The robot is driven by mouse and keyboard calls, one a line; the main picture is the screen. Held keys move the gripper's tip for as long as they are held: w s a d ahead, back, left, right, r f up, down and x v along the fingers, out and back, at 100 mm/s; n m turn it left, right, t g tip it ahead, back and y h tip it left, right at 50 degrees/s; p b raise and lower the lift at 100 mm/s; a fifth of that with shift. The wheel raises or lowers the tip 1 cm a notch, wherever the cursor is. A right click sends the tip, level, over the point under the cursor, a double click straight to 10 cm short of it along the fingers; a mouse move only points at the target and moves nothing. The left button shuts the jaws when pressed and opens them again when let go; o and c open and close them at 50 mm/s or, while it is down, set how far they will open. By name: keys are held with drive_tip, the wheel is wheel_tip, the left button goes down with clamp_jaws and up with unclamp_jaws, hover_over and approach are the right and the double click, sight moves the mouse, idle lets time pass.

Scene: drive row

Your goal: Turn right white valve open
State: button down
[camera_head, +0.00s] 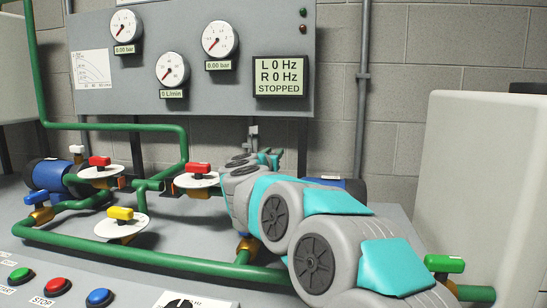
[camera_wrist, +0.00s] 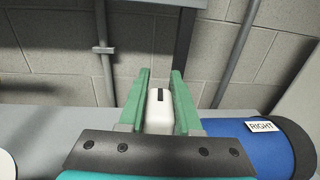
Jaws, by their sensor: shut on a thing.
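The right white valve's handle (camera_wrist: 160,112) is a pale block with a dark slot on top. In the wrist view it stands between the two green fingers of my gripper (camera_wrist: 162,95), which is shut on it. In the head view my gripper (camera_head: 268,158) is behind the red-handled valve at the back of the bench. My own arm hides the handle and the valve body there. A blue cylinder labelled RIGHT (camera_wrist: 255,145) lies to the right of the handle. The display (camera_head: 280,77) reads L 0 Hz, R 0 Hz, STOPPED.
Red (camera_head: 198,169), yellow (camera_head: 120,214) and green (camera_head: 444,264) valve handles sit along the green pipes (camera_head: 150,261). Another white handle (camera_head: 76,149) is at the far left. The gauge panel (camera_head: 180,100) stands behind. A pale box (camera_head: 485,160) is at the right.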

drive_tip(key=shift+f+n+y+b, duration=0.2)
drive_tip(key=shift+n+y+b, duration=0.1)
drive_tip(key=shift+y+b, duration=0.4)
drive_tip(key=shift+a+r, duration=0.1)
drive_tip(key=shift+r, duration=0.1)
drive_tip(key=c, duration=0.6)
unclamp_jaws()
drive_tip(key=shift+b+v, duration=0.4)
drive_tip(key=shift+v, duration=0.5)
drive_tip(key=v, duration=0.6)
drive_tip(key=shift+b, duration=0.45)
